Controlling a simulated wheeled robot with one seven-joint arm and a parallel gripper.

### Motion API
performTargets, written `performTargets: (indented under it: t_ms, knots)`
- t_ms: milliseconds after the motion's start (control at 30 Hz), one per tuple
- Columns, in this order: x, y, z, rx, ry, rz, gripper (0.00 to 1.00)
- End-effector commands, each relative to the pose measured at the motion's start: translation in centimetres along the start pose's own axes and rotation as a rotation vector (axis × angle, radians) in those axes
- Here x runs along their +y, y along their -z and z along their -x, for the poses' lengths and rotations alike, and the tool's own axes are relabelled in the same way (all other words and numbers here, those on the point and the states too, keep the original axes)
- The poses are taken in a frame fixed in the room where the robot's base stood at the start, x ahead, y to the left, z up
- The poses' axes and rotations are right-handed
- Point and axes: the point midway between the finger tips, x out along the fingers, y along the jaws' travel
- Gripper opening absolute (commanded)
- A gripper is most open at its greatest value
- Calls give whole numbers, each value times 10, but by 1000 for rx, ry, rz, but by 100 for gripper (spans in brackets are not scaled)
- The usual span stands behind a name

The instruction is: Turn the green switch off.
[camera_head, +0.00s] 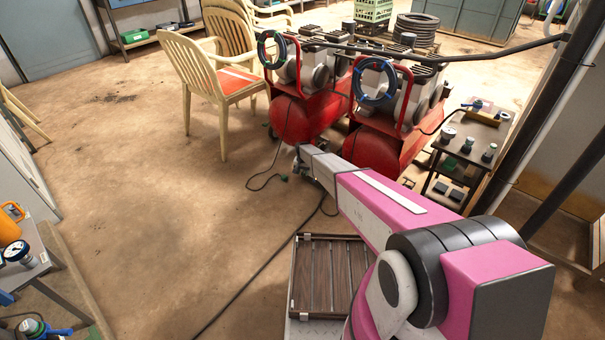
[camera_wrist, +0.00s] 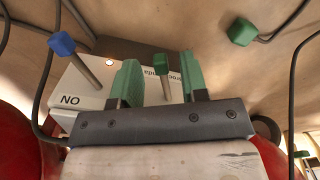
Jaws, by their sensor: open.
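In the wrist view, a green-tipped lever switch (camera_wrist: 163,64) stands up from a white box (camera_wrist: 92,88) with dark lettering. A second lever with a blue tip (camera_wrist: 62,44) is on the left of the same box, near large letters that read "NO" in this view. My gripper (camera_wrist: 162,82) is open, its two green fingers on either side of the green lever. I cannot tell whether they touch it. Part of the box is hidden behind the fingers and palm. In the head view, my arm reaches toward the red machines, and the switches cannot be made out.
Two red tank machines (camera_head: 293,121) stand close beyond my arm. A green block on a cable (camera_wrist: 242,32) lies right of the fingers, and cables run nearby. Floor at left is open.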

Motion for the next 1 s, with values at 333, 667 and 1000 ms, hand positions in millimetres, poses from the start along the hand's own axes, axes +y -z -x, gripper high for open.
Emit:
performTargets:
  t_ms: [333,667,1000]
  knots:
    - [1,-2,46,1,1,0,40]
    - [1,-1,100,0,0,1,40]
    - [0,0,105,-1,-1,1,40]
